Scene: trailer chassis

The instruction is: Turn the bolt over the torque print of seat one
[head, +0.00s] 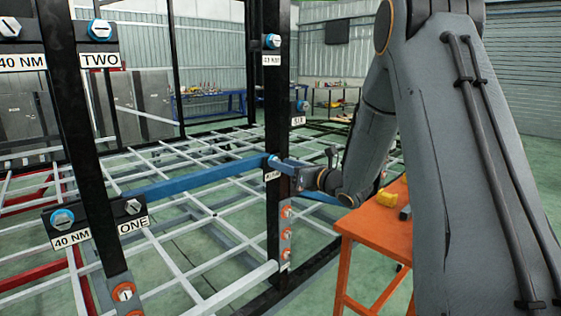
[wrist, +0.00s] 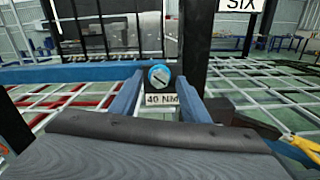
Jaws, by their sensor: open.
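Seat one is on the front left post, marked by the ONE plate (head: 132,226). A blue bolt (head: 62,219) with a slotted pale face sits over its 40 NM print (head: 70,239). A dark bolt (head: 133,206) sits over the ONE plate. My gripper (head: 277,163) is at the middle post, well right of seat one and apart from it. In the wrist view my gripper (wrist: 158,80) is open, its blue fingers either side of another blue bolt (wrist: 159,76) with a diagonal slot, over a 40 NM print (wrist: 162,99). Whether they touch it I cannot tell.
Seat two's plate (head: 101,60) is higher on the left post. A SIX plate (head: 298,122) is near my gripper. A blue rail (head: 195,183) runs between the posts. An orange table (head: 385,222) with a yellow item (head: 387,198) stands right. Orange-ringed bolts (head: 286,212) line the middle post below.

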